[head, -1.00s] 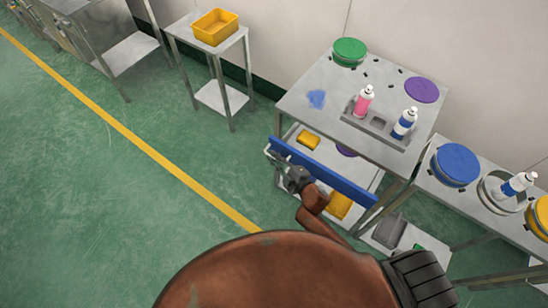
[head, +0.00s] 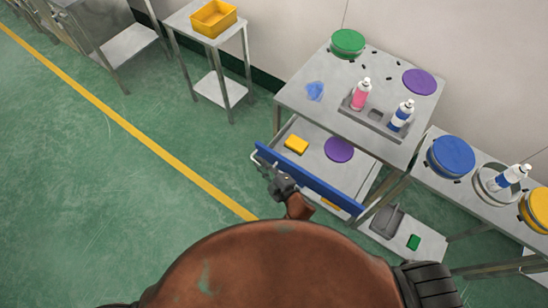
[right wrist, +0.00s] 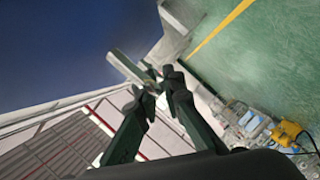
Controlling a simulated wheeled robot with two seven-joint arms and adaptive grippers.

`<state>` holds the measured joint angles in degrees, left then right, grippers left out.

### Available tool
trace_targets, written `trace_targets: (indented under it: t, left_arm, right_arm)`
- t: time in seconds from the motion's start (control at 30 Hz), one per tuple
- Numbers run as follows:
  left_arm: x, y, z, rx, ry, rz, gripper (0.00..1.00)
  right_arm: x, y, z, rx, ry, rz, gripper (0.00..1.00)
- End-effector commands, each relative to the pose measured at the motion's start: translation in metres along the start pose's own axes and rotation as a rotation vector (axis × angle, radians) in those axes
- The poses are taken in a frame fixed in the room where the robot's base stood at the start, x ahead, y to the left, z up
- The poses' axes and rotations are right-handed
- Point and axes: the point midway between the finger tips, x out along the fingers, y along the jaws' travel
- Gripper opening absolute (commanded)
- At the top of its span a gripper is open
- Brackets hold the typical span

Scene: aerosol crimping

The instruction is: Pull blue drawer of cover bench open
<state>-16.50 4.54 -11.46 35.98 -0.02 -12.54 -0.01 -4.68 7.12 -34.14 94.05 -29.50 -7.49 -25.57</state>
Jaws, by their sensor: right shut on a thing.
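The blue drawer front (head: 310,180) stands well out from the cover bench (head: 300,92), so the drawer is open and its grey inside shows. A pale bar handle (head: 262,154) runs along the front's outer side. My right gripper (head: 270,172) is shut on this handle near its left end. In the right wrist view the fingers (right wrist: 155,86) close around the pale handle bar (right wrist: 128,68), with the blue front (right wrist: 60,50) filling the upper left. My left gripper is in neither view.
In the drawer are a yellow block (head: 296,144) and a purple disc (head: 338,150). The bench top holds a pink bottle (head: 360,95), a blue-and-white bottle (head: 401,117) and a green lid (head: 348,42). A grey bin (head: 386,219) sits below right. Green floor to the left is free.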

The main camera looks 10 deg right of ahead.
Motion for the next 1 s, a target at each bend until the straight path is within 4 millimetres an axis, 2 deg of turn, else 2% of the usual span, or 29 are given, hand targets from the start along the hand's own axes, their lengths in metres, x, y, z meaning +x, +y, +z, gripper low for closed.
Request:
trace_targets:
  t: [0.23, 0.27, 0.5, 0.8, 0.87, 1.0]
  left_arm:
    - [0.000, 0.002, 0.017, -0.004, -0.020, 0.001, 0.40]
    - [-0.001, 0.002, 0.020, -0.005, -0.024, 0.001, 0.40]
    - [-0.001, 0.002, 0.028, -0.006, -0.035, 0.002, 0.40]
    - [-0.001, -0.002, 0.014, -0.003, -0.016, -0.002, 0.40]
    - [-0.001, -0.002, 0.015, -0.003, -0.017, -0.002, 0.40]
    - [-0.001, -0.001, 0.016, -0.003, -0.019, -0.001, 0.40]
  right_arm:
    - [0.000, -0.002, 0.003, -0.001, -0.004, -0.004, 0.00]
    - [0.000, -0.002, 0.003, -0.001, -0.004, -0.004, 0.10]
    - [-0.001, -0.001, 0.002, 0.000, -0.004, -0.001, 0.26]
    - [-0.003, 0.000, 0.002, 0.000, -0.003, 0.000, 0.26]
    - [-0.007, 0.000, 0.002, 0.000, -0.003, 0.000, 0.26]
    - [-0.029, -0.001, 0.003, 0.000, -0.004, -0.001, 0.26]
